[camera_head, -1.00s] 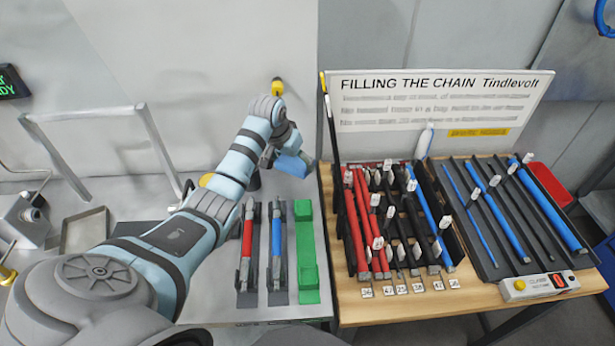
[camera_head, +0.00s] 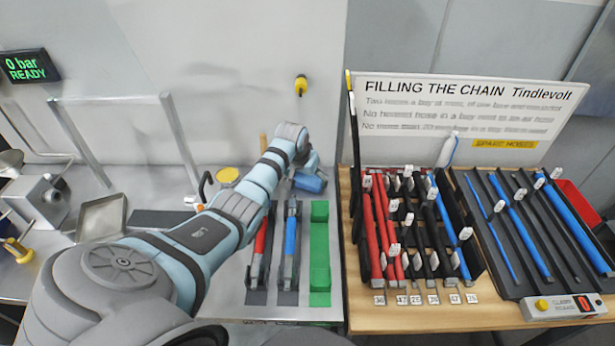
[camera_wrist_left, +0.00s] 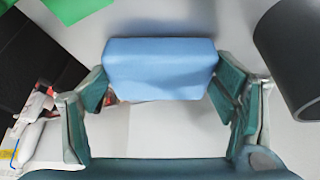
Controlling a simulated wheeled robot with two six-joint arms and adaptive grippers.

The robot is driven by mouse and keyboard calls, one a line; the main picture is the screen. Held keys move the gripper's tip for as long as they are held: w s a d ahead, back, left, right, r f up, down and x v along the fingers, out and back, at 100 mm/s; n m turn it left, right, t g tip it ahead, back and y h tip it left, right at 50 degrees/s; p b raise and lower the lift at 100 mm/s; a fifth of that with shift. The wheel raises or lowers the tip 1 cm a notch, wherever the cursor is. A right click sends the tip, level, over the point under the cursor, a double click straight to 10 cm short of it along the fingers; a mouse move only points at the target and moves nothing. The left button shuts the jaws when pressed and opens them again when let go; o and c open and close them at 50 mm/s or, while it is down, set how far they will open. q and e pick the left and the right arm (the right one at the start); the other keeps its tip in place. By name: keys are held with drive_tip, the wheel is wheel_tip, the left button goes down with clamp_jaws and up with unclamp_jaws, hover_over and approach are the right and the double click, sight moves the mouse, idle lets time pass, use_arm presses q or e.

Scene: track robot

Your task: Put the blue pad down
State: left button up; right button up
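The blue pad (camera_head: 311,183) is at the end of my left arm, just behind the green holder (camera_head: 320,275) on the grey bench. My left gripper (camera_head: 305,171) is at the pad, largely hidden behind its own wrist. In the left wrist view the pad (camera_wrist_left: 160,68) lies between the two fingers (camera_wrist_left: 160,92), which meet its two ends. The pad looks close to the bench top, but I cannot tell whether it touches it. My right gripper is not in view.
A red tool (camera_head: 259,250) and a blue tool (camera_head: 290,245) lie left of the green holder. The wooden table (camera_head: 400,318) with red, black and blue hoses is at right. A dark cylinder (camera_wrist_left: 290,50) stands close beside the right finger in the wrist view.

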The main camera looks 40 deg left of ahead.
use_arm(q)
drive_tip(key=o, duration=0.4)
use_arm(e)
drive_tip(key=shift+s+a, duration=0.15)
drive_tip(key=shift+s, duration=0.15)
use_arm(q)
drive_tip(key=shift+r, duration=0.15)
drive_tip(key=p+v, duration=0.3)
drive_tip(key=v, duration=0.9)
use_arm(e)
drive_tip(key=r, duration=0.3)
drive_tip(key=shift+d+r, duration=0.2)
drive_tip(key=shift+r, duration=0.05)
